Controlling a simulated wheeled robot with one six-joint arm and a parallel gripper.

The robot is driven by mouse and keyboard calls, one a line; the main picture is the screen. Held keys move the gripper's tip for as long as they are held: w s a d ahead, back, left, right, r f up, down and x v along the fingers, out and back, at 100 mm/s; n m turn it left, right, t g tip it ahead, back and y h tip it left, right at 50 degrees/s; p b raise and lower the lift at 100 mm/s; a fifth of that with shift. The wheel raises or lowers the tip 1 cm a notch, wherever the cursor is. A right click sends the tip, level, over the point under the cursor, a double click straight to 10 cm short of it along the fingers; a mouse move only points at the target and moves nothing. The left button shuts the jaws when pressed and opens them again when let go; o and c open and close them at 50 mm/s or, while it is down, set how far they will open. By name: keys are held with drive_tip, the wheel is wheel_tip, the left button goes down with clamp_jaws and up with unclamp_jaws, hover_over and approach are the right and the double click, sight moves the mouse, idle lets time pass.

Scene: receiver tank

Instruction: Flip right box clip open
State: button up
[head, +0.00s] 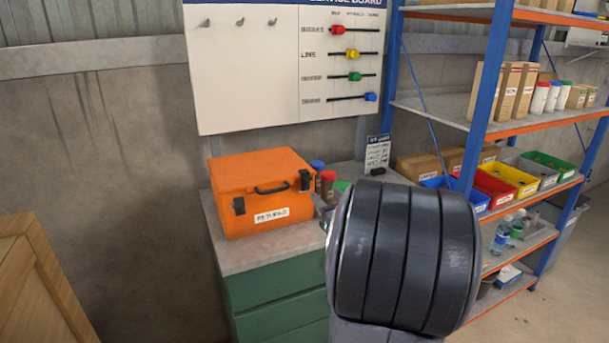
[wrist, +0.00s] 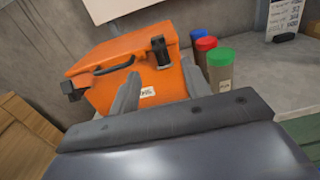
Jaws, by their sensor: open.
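The orange box (head: 262,191) stands closed on the grey worktop, a black handle (head: 272,188) on its front. Its right clip (head: 306,180) is a dark latch near the front right corner; the left clip (head: 239,205) is near the front left corner. In the wrist view the right clip (wrist: 160,50) is upright across the lid seam, and the left clip (wrist: 72,92) shows at far left. My gripper (wrist: 160,70) is open and empty, its fingers before the box, one on each side of the right clip's line. No contact is visible. My arm hides the gripper in the head view.
Jars with blue, red and green lids (wrist: 220,68) stand just right of the box. A green cabinet (head: 275,300) carries the worktop (head: 225,240). A blue shelf rack (head: 490,90) with bins is at right, a wooden crate (head: 40,285) at lower left.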

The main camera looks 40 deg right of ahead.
sight(309, 180)
drive_tip(key=p+x, duration=0.1)
drive_tip(key=x, duration=0.9)
drive_tip(key=shift+w+a, duration=0.1)
drive_tip(key=shift+a, duration=0.1)
drive_tip(key=shift+c, duration=0.4)
drive_tip(key=shift+f, duration=0.15)
drive_tip(key=c, duration=0.9)
